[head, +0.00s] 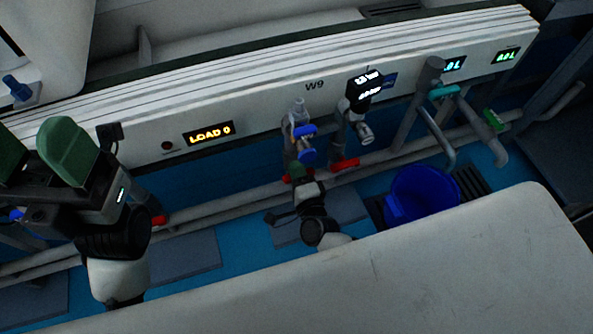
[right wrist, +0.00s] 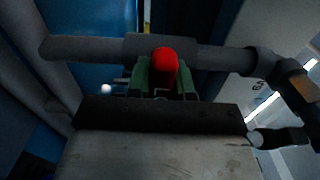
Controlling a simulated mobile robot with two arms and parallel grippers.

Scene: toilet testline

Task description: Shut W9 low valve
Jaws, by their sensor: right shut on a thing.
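The W9 label (head: 315,85) is on the white panel. Below it, a blue-handled valve (head: 305,130) hangs on a pipe. My right gripper (head: 296,172) is low beneath it, at the floor-level pipe. In the right wrist view, the low valve's red handle (right wrist: 164,66) stands between the green fingers, which are shut on it, in front of a grey pipe (right wrist: 90,48).
Another red handle (head: 345,164) is just right of my right gripper. A dark tap fixture (head: 360,105) stands above it. A blue bucket (head: 422,192) is at the right. A "LOAD 0" display (head: 208,133) is on the panel. A white surface (head: 430,270) fills the foreground.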

